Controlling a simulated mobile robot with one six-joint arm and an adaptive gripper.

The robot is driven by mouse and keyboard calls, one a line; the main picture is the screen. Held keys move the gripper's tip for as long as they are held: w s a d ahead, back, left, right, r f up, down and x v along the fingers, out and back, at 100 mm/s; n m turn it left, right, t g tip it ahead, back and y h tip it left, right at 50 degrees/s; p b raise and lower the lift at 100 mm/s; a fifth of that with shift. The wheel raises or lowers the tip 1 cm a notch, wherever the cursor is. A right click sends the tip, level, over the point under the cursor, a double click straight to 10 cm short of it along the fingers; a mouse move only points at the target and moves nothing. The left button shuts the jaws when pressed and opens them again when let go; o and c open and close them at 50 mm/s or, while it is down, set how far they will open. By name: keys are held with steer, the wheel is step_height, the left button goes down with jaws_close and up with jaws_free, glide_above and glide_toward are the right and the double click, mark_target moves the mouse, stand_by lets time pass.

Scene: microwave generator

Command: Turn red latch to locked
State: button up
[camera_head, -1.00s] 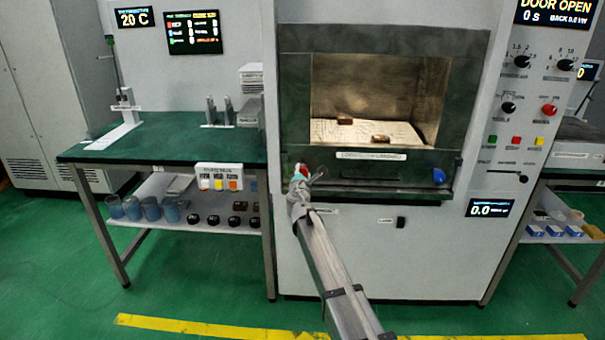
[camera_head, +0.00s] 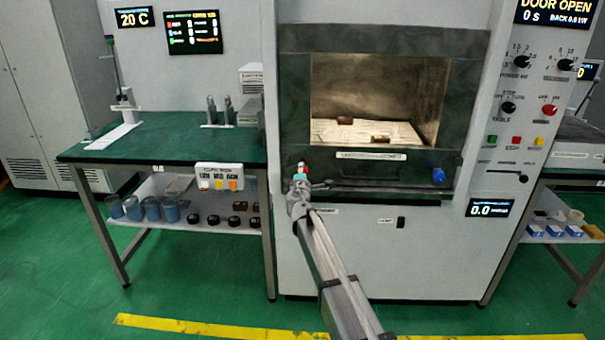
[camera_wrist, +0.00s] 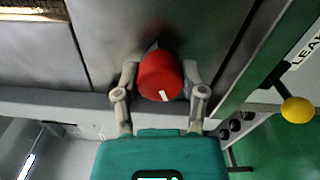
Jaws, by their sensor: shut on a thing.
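The red latch (camera_wrist: 160,77) is a round red knob with a white mark, low on the front frame of the microwave chamber. In the wrist view it sits between the two fingers of my gripper (camera_wrist: 160,88), which is shut on it. In the head view my gripper (camera_head: 299,185) is at the lower left corner of the chamber opening and hides most of the latch; only a bit of red (camera_head: 301,167) shows above it. A blue latch (camera_head: 438,175) is at the lower right corner of the opening.
The chamber (camera_head: 380,95) is open, with two brown blocks (camera_head: 380,139) on its pale floor. The display (camera_head: 553,8) reads DOOR OPEN. A green-topped table (camera_head: 170,140) stands left, and a control panel (camera_head: 515,110) is right. A yellow ball-ended lever (camera_wrist: 297,110) is right in the wrist view.

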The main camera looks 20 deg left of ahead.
steer(key=m, duration=0.5)
steer(key=shift+m, duration=0.3)
steer(key=m, duration=0.5)
steer(key=shift+m, duration=0.3)
steer(key=o, duration=1.2)
steer(key=shift+c, duration=0.2)
steer(key=v, duration=1.2)
